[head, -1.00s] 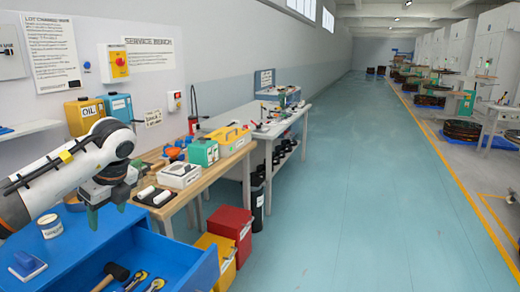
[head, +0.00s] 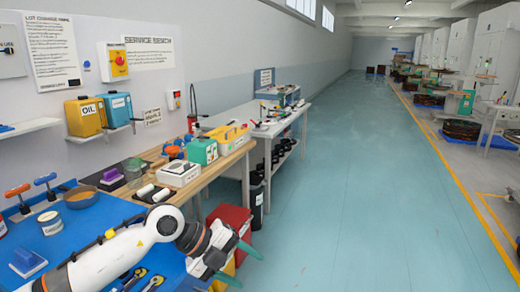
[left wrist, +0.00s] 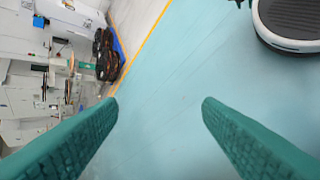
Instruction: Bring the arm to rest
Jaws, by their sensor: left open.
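My left arm comes in from the lower left in the head view, with its white links stretched over the blue bench. My left gripper (head: 238,264) has green fingers and points to the right, out past the bench's right edge, over the floor side. In the left wrist view its two green fingers (left wrist: 160,102) stand wide apart with nothing between them; only the teal floor (left wrist: 165,60) shows beyond. My right gripper is in neither view.
A red bin (head: 232,220) stands close behind my gripper. The wooden bench (head: 205,170) lies beyond. The aisle floor (head: 370,200) at right is clear.

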